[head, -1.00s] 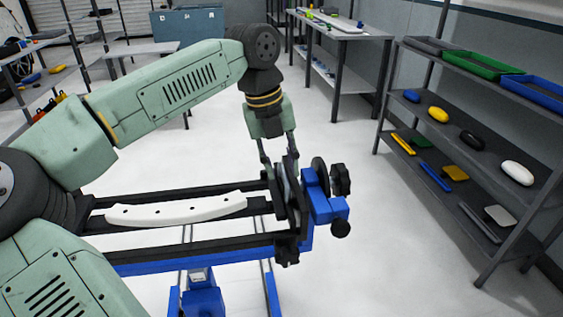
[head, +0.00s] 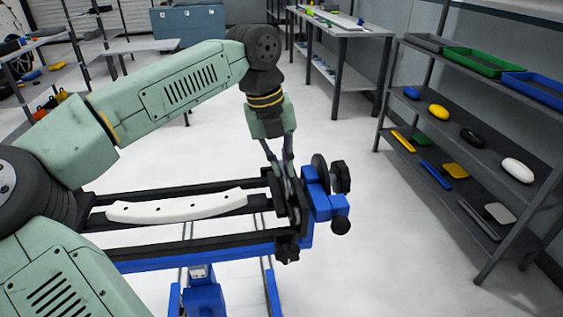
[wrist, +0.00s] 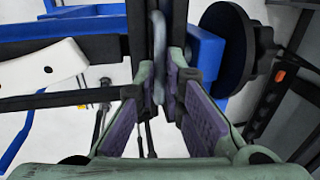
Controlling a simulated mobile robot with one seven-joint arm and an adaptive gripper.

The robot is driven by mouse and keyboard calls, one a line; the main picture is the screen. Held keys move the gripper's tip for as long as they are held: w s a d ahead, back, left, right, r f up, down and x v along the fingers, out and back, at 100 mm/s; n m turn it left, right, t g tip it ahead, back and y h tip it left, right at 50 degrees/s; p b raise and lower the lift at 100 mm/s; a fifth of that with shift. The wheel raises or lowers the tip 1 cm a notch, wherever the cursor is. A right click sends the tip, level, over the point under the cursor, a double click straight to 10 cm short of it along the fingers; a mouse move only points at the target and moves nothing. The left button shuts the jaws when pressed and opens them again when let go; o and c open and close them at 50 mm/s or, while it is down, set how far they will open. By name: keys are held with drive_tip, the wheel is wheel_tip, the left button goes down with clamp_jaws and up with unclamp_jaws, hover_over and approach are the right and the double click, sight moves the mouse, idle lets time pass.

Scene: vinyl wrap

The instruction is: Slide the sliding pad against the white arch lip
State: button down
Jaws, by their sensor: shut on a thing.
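The white arch (head: 178,207) lies across the dark rails of a blue-framed stand in the head view. Its holed end (wrist: 45,68) shows at the left of the wrist view. The black sliding pad (head: 297,205) stands upright across the right end of the rails, with a clear gap between it and the arch. My gripper (head: 284,168) reaches down to the pad's top. In the wrist view, its fingers are shut on a grey upright handle (wrist: 159,50) beside the dark pad plate (wrist: 137,35).
A blue clamp block with a black knob (head: 340,178) sits just right of the pad; the knob also shows in the wrist view (wrist: 262,50). A shelf (head: 440,125) with trays and small tools stands at the right. The rails between arch and pad are clear.

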drive_tip(key=shift+a, duration=0.1)
drive_tip(key=a, duration=0.3)
drive_tip(key=s+a, duration=0.1)
drive_tip(key=a, duration=0.3)
drive_tip(key=s+a+b, duration=0.1)
drive_tip(key=a, duration=0.2)
drive_tip(key=shift+a, duration=0.2)
drive_tip(key=c, duration=1.7)
unclamp_jaws()
drive_tip(key=shift+a, duration=0.3)
drive_tip(key=shift+d, duration=0.1)
drive_tip(key=shift+r, duration=0.25)
drive_tip(key=r, duration=0.3)
drive_tip(key=a+r, duration=0.1)
drive_tip(key=r, duration=0.3)
drive_tip(key=a+r, duration=0.1)
drive_tip(key=r, duration=0.3)
drive_tip(key=shift+s+a+r, duration=0.15)
drive_tip(key=shift+s, duration=0.1)
